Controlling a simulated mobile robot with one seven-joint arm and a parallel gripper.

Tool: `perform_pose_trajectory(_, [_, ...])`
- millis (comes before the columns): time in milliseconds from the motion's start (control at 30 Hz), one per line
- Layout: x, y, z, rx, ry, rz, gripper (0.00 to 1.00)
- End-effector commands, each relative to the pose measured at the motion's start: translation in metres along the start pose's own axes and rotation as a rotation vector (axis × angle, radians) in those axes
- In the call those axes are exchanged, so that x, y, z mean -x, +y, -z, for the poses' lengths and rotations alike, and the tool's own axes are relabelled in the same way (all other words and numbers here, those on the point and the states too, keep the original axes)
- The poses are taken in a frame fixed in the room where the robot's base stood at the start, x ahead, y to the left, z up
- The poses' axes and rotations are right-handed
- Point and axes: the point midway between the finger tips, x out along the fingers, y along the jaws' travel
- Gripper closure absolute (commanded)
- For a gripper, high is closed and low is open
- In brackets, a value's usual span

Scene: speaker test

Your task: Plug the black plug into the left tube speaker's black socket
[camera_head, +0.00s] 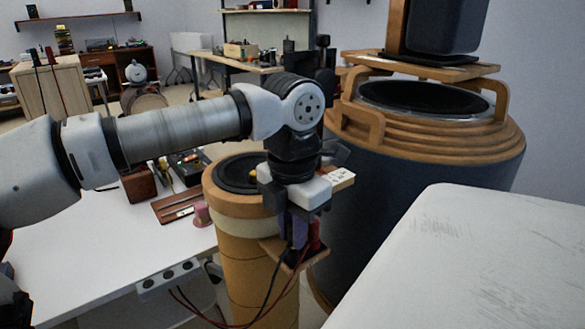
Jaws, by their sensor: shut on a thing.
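The left tube speaker (232,262) is a tan upright cylinder with a pale band and a dark round top, at the middle. A small wooden ledge (318,256) sticks out from its right side. My gripper (297,238) points down just above this ledge, shut on the black plug, which is mostly hidden between the dark fingers. A black cable (270,287) runs down from there. A red plug (315,236) stands upright at the ledge beside the fingers, with a red cable hanging below. The black socket is hidden, so I cannot tell whether the black plug is in it.
A large dark speaker (415,190) with a wooden ringed top stands close on the right. A white surface (480,265) fills the front right. A white table (110,255) with tools and a power strip (168,277) lies on the left. Shelves and benches are far behind.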

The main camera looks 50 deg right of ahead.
Motion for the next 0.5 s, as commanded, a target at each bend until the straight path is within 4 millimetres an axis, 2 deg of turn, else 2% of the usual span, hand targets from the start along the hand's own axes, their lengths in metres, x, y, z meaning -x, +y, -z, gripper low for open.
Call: perform_pose_trajectory(500, [-0.0074, 0.0, 0.0, 0.0, 0.0, 0.0, 1.0])
